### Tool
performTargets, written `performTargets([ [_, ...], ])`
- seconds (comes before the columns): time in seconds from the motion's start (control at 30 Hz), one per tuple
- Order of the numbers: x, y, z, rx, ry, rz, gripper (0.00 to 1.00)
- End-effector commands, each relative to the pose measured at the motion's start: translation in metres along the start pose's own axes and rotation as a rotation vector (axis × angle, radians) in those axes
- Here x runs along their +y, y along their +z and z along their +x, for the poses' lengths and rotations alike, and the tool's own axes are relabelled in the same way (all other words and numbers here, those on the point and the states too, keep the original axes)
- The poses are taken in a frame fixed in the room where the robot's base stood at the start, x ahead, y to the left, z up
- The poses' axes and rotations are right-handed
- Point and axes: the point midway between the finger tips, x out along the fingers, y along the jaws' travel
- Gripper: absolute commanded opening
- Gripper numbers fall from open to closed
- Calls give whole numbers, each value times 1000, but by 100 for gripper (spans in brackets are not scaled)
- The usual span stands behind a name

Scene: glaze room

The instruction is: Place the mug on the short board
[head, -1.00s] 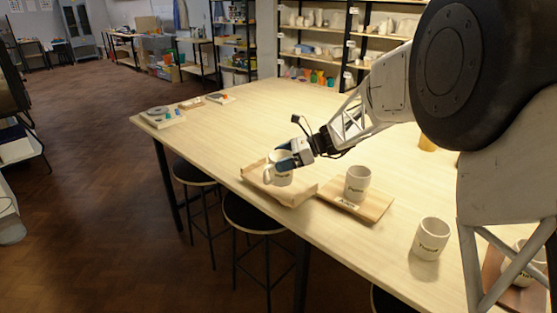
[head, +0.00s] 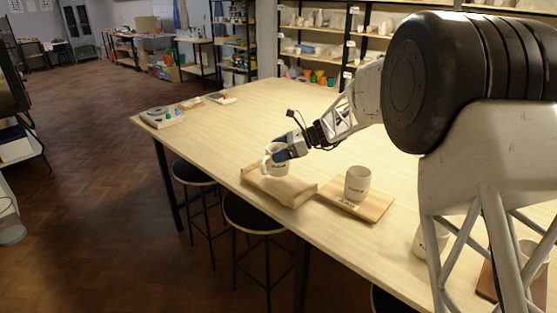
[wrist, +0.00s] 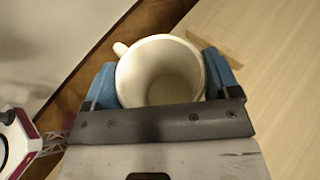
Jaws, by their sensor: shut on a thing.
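My gripper (head: 284,152) has blue fingers shut on a white mug (head: 273,160) with dark lettering. The mug is upright, its handle on the left. In the wrist view the mug (wrist: 160,75) sits between both fingers (wrist: 162,85) and looks empty inside. It is held over the back part of a pale wooden board with raised edges (head: 293,194), seemingly a little above it. A second wooden board (head: 372,207) lies to the right, with a label at its front and a white handleless-looking cup (head: 357,184) on it. I cannot tell from the labels which board is the short one.
Another white cup (head: 420,243) stands at the right, partly hidden by my arm. A brown board (head: 487,283) with a mug is at the far right. Small items lie at the table's far left corner (head: 160,117). The table's middle is clear; stools stand below its front edge.

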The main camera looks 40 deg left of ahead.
Motion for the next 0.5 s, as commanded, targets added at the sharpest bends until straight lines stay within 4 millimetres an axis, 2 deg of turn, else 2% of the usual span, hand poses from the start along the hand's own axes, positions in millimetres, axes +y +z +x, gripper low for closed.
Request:
performTargets([
  [0.33, 0, -27, 11, 0, 0, 1, 50],
  [0.5, 0, -32, 13, 0, -1, 0, 50],
])
